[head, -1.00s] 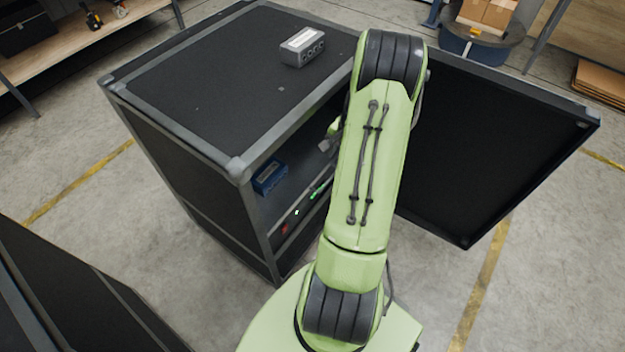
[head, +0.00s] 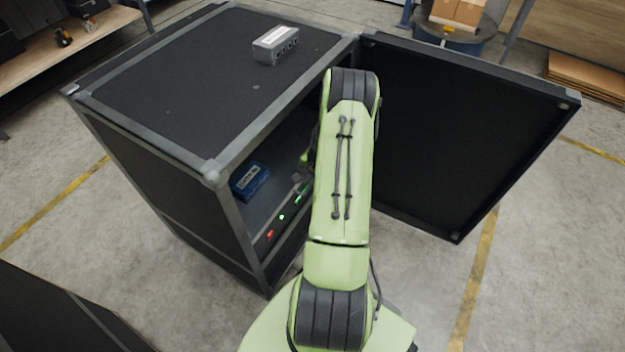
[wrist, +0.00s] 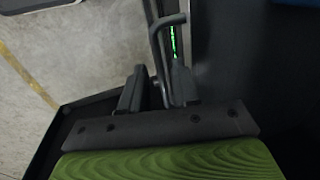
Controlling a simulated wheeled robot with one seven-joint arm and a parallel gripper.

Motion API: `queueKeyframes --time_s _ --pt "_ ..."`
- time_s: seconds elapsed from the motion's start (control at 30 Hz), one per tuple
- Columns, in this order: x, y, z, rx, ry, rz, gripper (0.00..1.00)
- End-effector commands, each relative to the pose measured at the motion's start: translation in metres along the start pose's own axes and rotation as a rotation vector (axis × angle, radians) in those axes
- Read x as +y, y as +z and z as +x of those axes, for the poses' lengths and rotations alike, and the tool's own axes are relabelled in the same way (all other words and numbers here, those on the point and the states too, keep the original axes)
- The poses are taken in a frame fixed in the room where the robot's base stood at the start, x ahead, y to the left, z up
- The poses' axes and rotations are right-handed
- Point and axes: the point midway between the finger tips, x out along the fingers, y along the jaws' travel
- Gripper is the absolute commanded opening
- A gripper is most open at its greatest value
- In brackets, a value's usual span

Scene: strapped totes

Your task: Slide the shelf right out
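The shelf (head: 264,208) sits inside the open black case, with red and green lights along its front edge. In the wrist view a dark bar handle (wrist: 169,20) stands at the shelf's front, next to a green light strip. My gripper (wrist: 157,90) is at this handle, its two fingers apart with the bar running between them. I see a gap on at least the left side of the bar. In the head view my gripper (head: 303,174) is at the shelf's front edge, mostly hidden by my green arm.
A blue box (head: 250,180) stands on the shelf. A grey box (head: 276,46) lies on top of the case (head: 190,85). The case's door (head: 450,135) is swung open to the right. Another dark case (head: 50,315) is at lower left. Floor in front is clear.

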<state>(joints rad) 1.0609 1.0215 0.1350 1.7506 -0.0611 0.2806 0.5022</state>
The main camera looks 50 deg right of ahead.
Motion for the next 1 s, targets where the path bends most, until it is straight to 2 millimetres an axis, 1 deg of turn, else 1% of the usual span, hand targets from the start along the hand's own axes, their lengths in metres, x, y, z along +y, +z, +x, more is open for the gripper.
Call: queueKeyframes --time_s 0.03,0.17,0.2,1.0 --pt "0.0 0.0 -0.0002 0.0 0.0 0.0 0.22" --pt "0.0001 0.0 -0.0003 0.0 0.0 0.0 0.02" --pt "0.0001 0.0 -0.0003 0.0 0.0 0.0 0.0" --pt "0.0001 0.0001 -0.0005 -0.001 0.0 0.0 0.0"
